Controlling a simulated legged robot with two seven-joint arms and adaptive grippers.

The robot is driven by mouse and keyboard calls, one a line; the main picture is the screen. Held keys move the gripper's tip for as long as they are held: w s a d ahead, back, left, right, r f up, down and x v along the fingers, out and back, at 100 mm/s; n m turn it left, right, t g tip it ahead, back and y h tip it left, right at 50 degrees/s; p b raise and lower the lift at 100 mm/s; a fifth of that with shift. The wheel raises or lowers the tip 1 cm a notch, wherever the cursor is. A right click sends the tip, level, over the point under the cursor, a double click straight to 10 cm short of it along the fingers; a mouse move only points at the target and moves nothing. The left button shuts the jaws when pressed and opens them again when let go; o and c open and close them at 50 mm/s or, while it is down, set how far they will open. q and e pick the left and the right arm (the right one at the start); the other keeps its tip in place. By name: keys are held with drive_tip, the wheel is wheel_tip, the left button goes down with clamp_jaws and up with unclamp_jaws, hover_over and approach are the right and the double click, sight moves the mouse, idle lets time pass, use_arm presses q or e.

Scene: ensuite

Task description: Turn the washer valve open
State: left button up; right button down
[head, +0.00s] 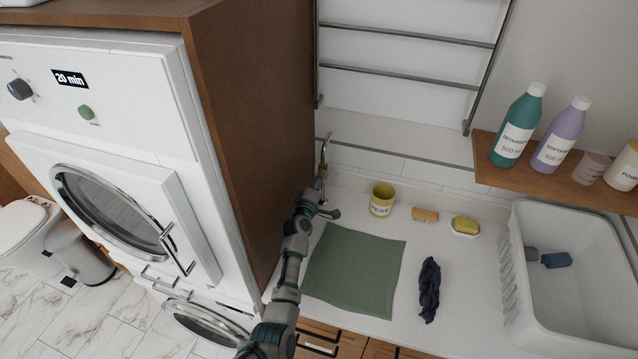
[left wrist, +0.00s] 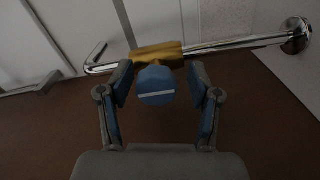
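The washer valve shows in the left wrist view as a brass body (left wrist: 157,53) on a chrome pipe (left wrist: 235,43), with a round blue handle (left wrist: 156,87) facing the camera. A white line across the handle lies nearly level, roughly along the pipe. My left gripper (left wrist: 161,74) is open, one finger on each side of the handle, with visible gaps. In the head view my left gripper (head: 322,203) is beside the wooden cabinet's side, below the upright metal pipe (head: 324,150); the handle cannot be made out there. My right gripper is not in view.
The white washer (head: 100,130) stands in a brown cabinet (head: 245,110) at left. On the counter are a green cloth (head: 354,270), yellow peg cup (head: 382,199), brush (head: 425,215), soap dish (head: 465,227) and dark cloth (head: 429,290). A white sink (head: 515,265) is at right.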

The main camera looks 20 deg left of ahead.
use_arm(q)
drive_tip(key=s, duration=1.1)
drive_tip(key=shift+s+a+f, duration=0.15)
drive_tip(key=shift+s, duration=0.25)
